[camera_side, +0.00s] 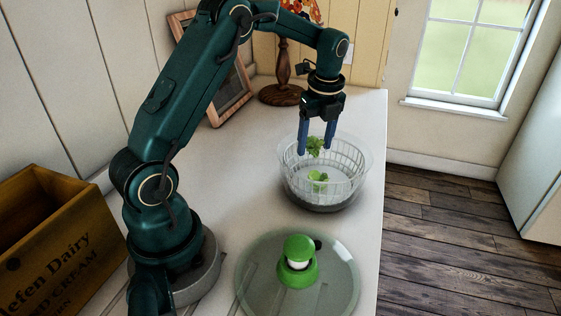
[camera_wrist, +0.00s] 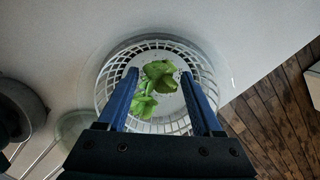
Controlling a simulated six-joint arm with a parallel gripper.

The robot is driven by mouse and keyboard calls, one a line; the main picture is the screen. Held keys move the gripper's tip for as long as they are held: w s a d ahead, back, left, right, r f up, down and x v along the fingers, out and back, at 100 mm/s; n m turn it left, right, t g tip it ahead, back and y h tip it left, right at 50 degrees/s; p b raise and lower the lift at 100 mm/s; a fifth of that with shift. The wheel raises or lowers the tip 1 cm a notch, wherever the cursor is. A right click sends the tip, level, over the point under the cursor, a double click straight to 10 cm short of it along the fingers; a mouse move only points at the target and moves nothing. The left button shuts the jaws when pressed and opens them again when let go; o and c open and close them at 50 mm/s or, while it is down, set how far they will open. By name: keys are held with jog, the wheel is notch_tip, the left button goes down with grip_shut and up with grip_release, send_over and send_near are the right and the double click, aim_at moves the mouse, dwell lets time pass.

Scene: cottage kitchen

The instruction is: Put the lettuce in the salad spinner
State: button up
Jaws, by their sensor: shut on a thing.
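The salad spinner (camera_side: 352,180), a clear bowl with a white slotted basket, stands on the counter near its right edge; its basket (camera_wrist: 104,88) also shows in the wrist view.
The spinner's clear lid (camera_side: 340,280) with a green knob (camera_side: 298,265) lies on the counter in front of the spinner. A lamp (camera_side: 283,92) and a picture frame (camera_side: 232,100) stand behind. A wooden crate (camera_side: 65,245) is at the left.

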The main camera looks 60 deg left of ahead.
aim_at(314, 158)
jog(key=shift+f, duration=2.2)
jog(key=shift+f, duration=0.1)
jog(key=o, duration=0.8)
